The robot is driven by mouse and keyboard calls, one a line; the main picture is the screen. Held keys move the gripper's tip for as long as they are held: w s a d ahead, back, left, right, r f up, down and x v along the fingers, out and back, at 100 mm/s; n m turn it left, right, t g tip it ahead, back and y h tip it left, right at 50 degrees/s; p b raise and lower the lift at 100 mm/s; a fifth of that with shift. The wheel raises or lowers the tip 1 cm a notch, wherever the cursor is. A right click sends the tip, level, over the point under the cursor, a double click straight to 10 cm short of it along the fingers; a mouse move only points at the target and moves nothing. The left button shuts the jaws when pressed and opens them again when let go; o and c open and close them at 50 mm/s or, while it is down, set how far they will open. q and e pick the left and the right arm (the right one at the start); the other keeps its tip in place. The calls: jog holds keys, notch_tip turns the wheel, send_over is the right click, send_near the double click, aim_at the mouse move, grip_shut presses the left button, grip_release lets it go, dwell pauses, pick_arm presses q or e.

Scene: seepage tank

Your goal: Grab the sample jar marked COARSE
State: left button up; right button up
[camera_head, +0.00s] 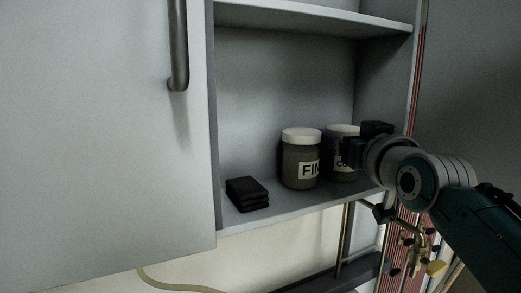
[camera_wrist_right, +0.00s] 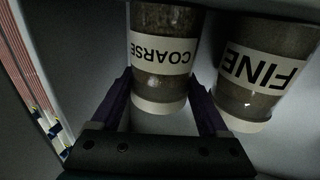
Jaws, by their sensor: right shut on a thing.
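The COARSE sample jar (camera_head: 343,172) stands upright on the cabinet shelf, with a white lid and grey-brown contents. Its label reads COARSE, upside down, in the right wrist view (camera_wrist_right: 160,75). My right gripper (camera_head: 352,150) reaches in from the right, its two fingers on either side of this jar and shut on it near the lid. In the head view the gripper hides part of the jar and its label. The FINE jar (camera_head: 299,163) stands just to its left; it also shows in the right wrist view (camera_wrist_right: 262,68). My left gripper is not in view.
A small stack of black flat pieces (camera_head: 247,194) lies on the shelf (camera_head: 270,213) at the left. A cabinet door (camera_head: 105,120) with a metal handle stands left of the opening. Another shelf (camera_head: 310,17) is above. Brass valve fittings (camera_head: 415,240) are below right.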

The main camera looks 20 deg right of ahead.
grip_shut()
jog(key=shift+r, duration=0.1)
